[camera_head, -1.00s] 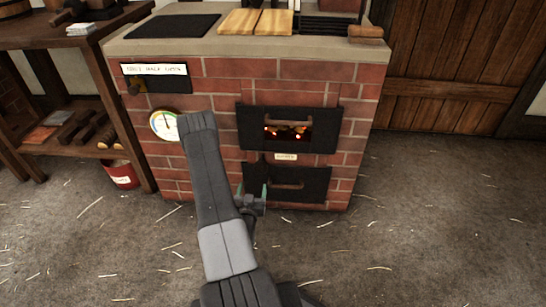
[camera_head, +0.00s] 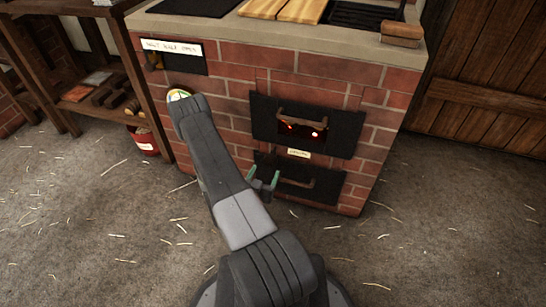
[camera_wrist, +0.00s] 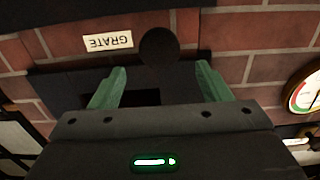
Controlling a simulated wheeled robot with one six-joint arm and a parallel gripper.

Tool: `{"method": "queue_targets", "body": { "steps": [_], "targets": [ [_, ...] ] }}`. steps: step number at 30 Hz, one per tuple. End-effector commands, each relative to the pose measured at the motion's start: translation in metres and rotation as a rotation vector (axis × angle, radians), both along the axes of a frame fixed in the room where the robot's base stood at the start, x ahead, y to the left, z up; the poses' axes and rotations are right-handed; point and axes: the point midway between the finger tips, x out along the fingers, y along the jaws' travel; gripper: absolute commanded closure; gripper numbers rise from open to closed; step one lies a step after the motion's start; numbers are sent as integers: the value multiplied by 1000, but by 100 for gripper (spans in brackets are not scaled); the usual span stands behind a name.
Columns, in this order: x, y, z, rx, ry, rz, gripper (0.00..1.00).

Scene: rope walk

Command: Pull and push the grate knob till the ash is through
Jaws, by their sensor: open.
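The brick stove (camera_head: 235,105) has an upper fire door (camera_head: 345,130) with embers glowing in its opening and a lower dark door (camera_head: 325,190) with a bar handle. A dark round knob (camera_wrist: 158,47) is in the wrist view, beside the upside-down GRATE label (camera_wrist: 108,41). My gripper (camera_head: 263,177) is low in front of the stove, near the left end of the lower door. In the wrist view my gripper (camera_wrist: 160,72) is open, its green fingers apart. The knob appears between and just beyond the fingertips, with no contact visible. The ash is not visible.
A gauge (camera_wrist: 304,90) is on the stove front, partly hidden by my arm in the head view. A wooden shelf (camera_head: 95,105) and a red bucket (camera_head: 143,141) stand to the left. A wooden door (camera_head: 485,95) is at the right. The straw-strewn floor in front is clear.

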Motion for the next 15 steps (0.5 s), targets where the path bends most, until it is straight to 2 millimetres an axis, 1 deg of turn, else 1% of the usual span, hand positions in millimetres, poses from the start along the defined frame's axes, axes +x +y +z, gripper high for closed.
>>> {"method": "queue_targets", "body": {
  "steps": [3,9,12,15],
  "targets": [
    [25,-9,-1,3,-5,-5,29],
    [62,-22,-1,1,-3,-3,29],
    [75,-25,-1,1,-3,-2,29],
    [83,-28,-1,-1,0,-1,29]
  ]
}}
